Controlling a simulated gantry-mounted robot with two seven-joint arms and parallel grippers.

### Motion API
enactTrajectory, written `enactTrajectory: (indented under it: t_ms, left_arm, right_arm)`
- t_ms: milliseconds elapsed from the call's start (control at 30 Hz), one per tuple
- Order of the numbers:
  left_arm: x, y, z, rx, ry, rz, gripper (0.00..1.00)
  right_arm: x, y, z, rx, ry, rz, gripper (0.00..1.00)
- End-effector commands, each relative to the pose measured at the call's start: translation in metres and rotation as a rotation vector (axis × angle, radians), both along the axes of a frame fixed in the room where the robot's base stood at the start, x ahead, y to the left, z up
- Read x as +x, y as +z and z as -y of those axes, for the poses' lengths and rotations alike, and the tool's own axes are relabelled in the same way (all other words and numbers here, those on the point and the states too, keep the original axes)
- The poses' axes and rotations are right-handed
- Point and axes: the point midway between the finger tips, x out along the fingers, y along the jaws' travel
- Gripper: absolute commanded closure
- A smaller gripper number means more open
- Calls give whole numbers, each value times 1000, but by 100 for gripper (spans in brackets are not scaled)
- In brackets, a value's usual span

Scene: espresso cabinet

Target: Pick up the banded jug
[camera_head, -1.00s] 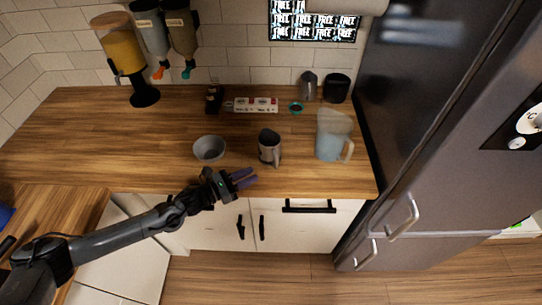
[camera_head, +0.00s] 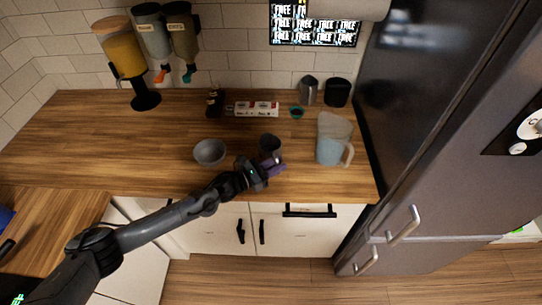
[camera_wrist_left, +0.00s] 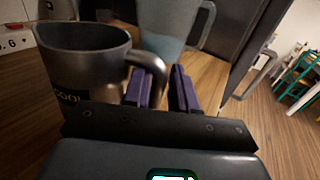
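The banded jug (camera_head: 270,143) is a grey metal jug with a dark lettered band, standing near the front of the wooden counter. My left gripper (camera_head: 275,168) is at its front side and hides its lower part and handle in the head view. In the left wrist view the jug (camera_wrist_left: 80,70) stands upright at the left, with its handle toward the fingers. My left gripper (camera_wrist_left: 165,88) is open there, a gap showing between its purple fingers. The handle's outer curve reaches the gap; contact cannot be told. My right gripper is not in view.
A grey bowl (camera_head: 209,151) stands left of the jug. A translucent blue pitcher (camera_head: 331,142) stands close on its right, near the fridge (camera_head: 440,130). The left counter is largely clear.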

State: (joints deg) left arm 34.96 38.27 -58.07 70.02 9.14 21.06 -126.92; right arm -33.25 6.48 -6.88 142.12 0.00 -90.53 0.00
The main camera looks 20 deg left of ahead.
Motion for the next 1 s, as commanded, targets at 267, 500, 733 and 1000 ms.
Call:
enactTrajectory:
  t_ms: [267,500,733,1000]
  left_arm:
    - [4,-1,3,1,0,-1,74]
    - [4,0,3,0,0,0,100]
    - [4,1,3,0,0,2,100]
    - [4,2,3,0,0,2,100]
  right_arm:
    - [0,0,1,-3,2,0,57]
    - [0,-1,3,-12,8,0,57]
    - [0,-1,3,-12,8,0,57]
    - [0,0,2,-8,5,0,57]
